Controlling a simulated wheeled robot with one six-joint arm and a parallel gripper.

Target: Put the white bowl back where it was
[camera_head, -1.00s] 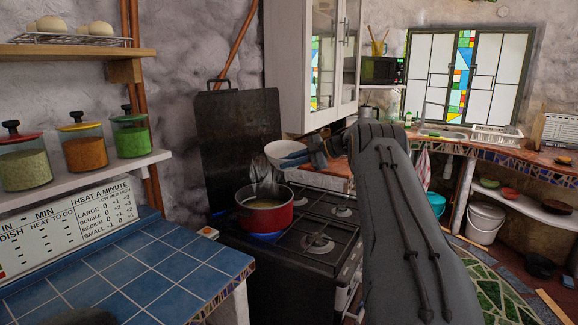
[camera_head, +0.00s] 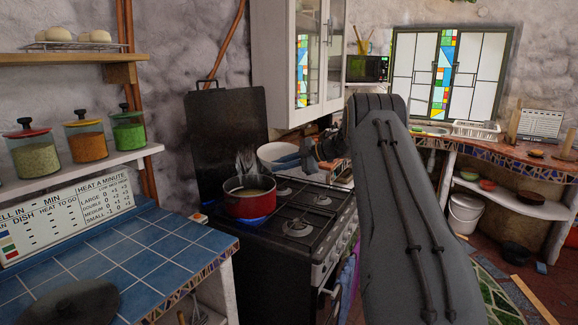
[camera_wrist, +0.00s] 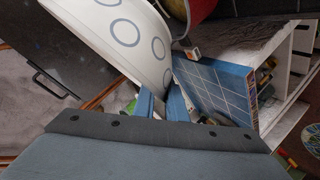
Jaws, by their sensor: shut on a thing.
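The white bowl (camera_head: 274,154) is held in the air in the head view, beyond the red pot and over the far side of the stove. In the wrist view the bowl (camera_wrist: 128,36) fills the upper middle, with blue-grey rings on its outside. My gripper (camera_head: 306,155) is shut on the bowl's edge. The blue fingers (camera_wrist: 160,104) meet the lower edge of the bowl in the wrist view. My arm hides part of the counter behind it.
A red pot (camera_head: 250,204) steams on a lit burner of the black stove (camera_head: 283,255). A blue-tiled counter (camera_head: 150,262) stands at the left, with a dark lid (camera_head: 72,303) at its front. A white cabinet (camera_head: 282,65) hangs above the stove. A tiled sink counter is at the right.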

